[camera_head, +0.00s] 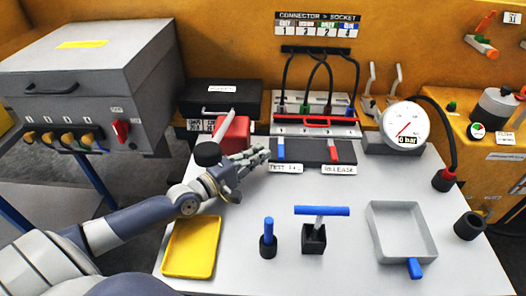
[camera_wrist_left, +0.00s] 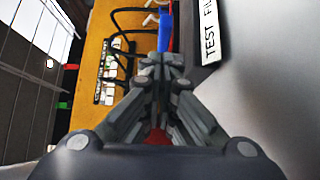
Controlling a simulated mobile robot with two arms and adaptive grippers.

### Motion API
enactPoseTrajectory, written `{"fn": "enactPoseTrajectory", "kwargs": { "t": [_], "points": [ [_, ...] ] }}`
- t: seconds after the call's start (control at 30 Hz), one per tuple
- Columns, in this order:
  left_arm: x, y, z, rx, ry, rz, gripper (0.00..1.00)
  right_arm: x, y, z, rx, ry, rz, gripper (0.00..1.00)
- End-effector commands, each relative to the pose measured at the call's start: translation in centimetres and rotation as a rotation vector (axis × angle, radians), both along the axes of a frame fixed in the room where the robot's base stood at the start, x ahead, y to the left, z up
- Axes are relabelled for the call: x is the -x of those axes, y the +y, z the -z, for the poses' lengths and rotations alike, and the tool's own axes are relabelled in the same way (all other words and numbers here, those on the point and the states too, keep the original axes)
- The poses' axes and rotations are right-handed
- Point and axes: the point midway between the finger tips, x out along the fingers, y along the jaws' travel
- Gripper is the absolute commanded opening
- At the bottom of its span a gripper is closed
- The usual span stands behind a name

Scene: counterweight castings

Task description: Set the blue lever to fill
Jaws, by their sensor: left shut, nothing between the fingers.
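The blue lever (camera_head: 281,149) stands at the left end of a dark panel (camera_head: 310,151) at the back of the table, above a white label (camera_head: 286,169) reading TEST FILL. It also shows in the left wrist view as a blue upright strip (camera_wrist_left: 165,30) just beyond the fingertips. My left gripper (camera_head: 264,154) is shut and empty, close to the left of the blue lever. I cannot tell whether it touches the lever. A red lever (camera_head: 333,151) stands at the panel's right end, above a RELEASE label (camera_head: 338,169). My right gripper is not in view.
A red block (camera_head: 235,132) is behind my left wrist. A gauge (camera_head: 405,125) reading 0 bar stands right. A yellow tray (camera_head: 191,247), a blue peg (camera_head: 268,228), a blue T-handle (camera_head: 322,211) and a grey tray (camera_head: 402,204) are in front. Hoses (camera_head: 318,65) hang behind the panel.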

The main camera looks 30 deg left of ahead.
Motion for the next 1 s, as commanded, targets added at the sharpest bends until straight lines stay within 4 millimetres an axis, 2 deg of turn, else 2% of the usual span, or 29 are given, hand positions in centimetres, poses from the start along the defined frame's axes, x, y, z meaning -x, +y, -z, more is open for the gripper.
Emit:
{"fn": "enactPoseTrajectory", "kwargs": {
  "t": [0.23, 0.67, 1.0],
  "points": [
    [-0.5, -1.2, 0.0, 0.001, 0.0, 0.0, 0.0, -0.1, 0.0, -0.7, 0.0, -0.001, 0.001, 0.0],
    [-0.6, -1.3, 0.0, 0.001, 0.001, -0.002, 0.0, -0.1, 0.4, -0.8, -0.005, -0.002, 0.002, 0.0],
    [-0.5, -1.6, -0.1, 0.003, 0.001, -0.044, 0.0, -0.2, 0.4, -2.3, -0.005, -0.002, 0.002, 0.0]
  ]
}}
